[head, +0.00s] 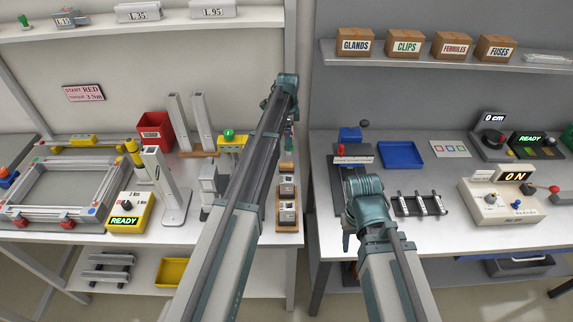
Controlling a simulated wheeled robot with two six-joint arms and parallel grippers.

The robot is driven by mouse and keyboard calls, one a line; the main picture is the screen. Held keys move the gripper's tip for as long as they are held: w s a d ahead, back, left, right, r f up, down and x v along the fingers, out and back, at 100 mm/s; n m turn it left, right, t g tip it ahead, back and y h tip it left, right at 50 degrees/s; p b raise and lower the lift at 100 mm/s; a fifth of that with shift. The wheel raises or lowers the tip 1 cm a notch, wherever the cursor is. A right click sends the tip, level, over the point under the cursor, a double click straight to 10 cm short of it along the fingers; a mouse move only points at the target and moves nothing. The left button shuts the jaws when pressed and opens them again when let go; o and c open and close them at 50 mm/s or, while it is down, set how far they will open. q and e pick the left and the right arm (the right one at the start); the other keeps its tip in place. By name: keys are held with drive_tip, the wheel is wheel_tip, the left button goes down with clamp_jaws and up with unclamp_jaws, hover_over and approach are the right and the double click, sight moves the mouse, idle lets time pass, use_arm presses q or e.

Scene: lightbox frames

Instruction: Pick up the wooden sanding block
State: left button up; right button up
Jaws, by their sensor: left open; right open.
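A small brown wooden block (286,167), which looks like the sanding block, sits at the right end of the left bench, just right of my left arm. It is small in view and partly crowded by the arm. My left gripper (289,143) hangs behind the block, pointing down, and is open; its fingers are small and hard to make out. My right gripper (348,240) is low over the front edge of the right bench, well away from the block, and is open; my own arm partly hides it.
A wooden tray (289,226) with several metal blocks lies in front of the wooden block. A yellow box with a green button (232,143) and grey posts stand left of my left arm. A gap separates the benches. A black rack (420,205) lies near my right arm.

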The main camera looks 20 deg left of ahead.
use_arm(q)
drive_tip(key=b, duration=0.9)
approach(287, 164)
drive_tip(key=shift+w+f, duration=0.2)
drive_tip(key=shift+f, duration=1.1)
drive_tip(key=shift+w+f, duration=0.2)
drive_tip(key=shift+f, duration=1.05)
drive_tip(key=f+b, duration=0.5)
drive_tip(key=shift+s+f, duration=0.1)
drive_tip(key=shift+s, duration=0.3)
clamp_jaws()
